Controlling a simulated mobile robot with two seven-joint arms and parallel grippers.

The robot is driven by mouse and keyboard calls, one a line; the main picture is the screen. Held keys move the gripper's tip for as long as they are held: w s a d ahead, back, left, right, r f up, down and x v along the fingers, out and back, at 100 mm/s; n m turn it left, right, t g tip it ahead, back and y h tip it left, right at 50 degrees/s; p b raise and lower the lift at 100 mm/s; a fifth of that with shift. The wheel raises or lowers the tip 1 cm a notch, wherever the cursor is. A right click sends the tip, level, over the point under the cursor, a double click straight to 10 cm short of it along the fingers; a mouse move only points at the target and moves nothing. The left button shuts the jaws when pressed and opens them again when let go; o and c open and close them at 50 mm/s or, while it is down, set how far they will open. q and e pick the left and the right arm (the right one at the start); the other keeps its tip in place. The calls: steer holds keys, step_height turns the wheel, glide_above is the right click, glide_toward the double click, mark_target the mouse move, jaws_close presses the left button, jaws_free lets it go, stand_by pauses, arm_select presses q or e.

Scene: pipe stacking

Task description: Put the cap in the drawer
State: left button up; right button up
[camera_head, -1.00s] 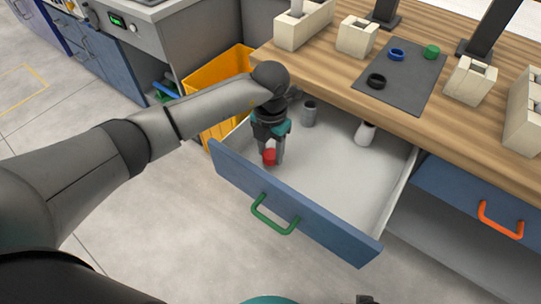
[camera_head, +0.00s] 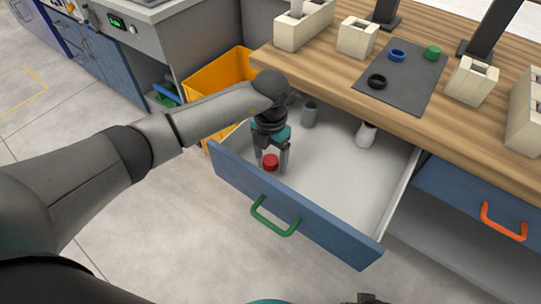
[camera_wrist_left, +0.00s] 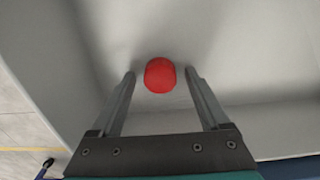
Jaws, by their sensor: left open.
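A red cap (camera_head: 270,161) is in the open drawer (camera_head: 330,195), near its front left corner. My left gripper (camera_head: 271,163) is inside the drawer, pointing down, with its fingers open on either side of the cap. In the left wrist view the red cap (camera_wrist_left: 160,75) lies between the two fingertips of my left gripper (camera_wrist_left: 160,76), with a gap on each side. The cap appears to rest on the drawer floor. My right gripper cannot be made out; only a small dark part shows at the bottom edge of the head view.
A grey cylinder (camera_head: 309,115) and a white piece (camera_head: 366,134) stand at the back of the drawer. The wooden worktop (camera_head: 330,65) overhangs behind it. A dark mat (camera_head: 405,80) holds blue, black and green rings or caps. A yellow bin (camera_head: 215,72) stands left.

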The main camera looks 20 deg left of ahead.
mark_target(270, 160)
arm_select(q)
steer(key=shift+r, duration=0.1)
step_height(270, 160, up, 12)
steer(key=p, duration=0.4)
steer(key=shift+p, duration=0.3)
arm_select(e)
steer(key=s+d+f, duration=0.4)
steer(key=s+f, duration=0.2)
steer(key=shift+d+f+h, duration=0.25)
steer(key=shift+d+h, duration=0.05)
steer(key=shift+d, duration=0.1)
